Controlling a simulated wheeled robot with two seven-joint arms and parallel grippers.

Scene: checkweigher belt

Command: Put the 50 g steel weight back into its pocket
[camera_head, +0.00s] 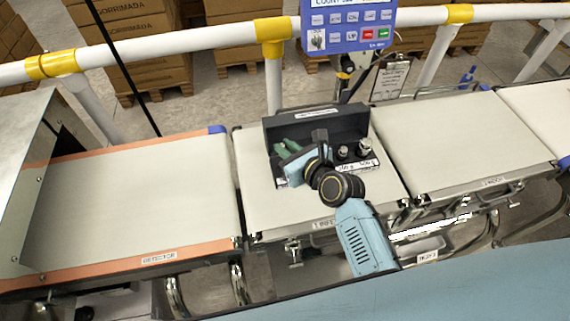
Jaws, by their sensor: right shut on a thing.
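A dark grey weight holder (290,130) with a raised back wall stands on the middle belt. Two steel weights, one (343,153) and a larger one (364,148), sit upright at its right end, above white labels on the front face. My right gripper (284,150) is over the left part of the holder, its green fingers pointing to the back left. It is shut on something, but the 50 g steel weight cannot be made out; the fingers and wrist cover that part. The pockets there are hidden too. My left gripper is out of view.
The middle belt (262,208) is bare around the holder. Empty belts lie left (130,205) and right (450,140). A blue display unit (350,25) stands behind the holder, with a clipboard (390,80) to its right. A white rail (180,47) runs across the back.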

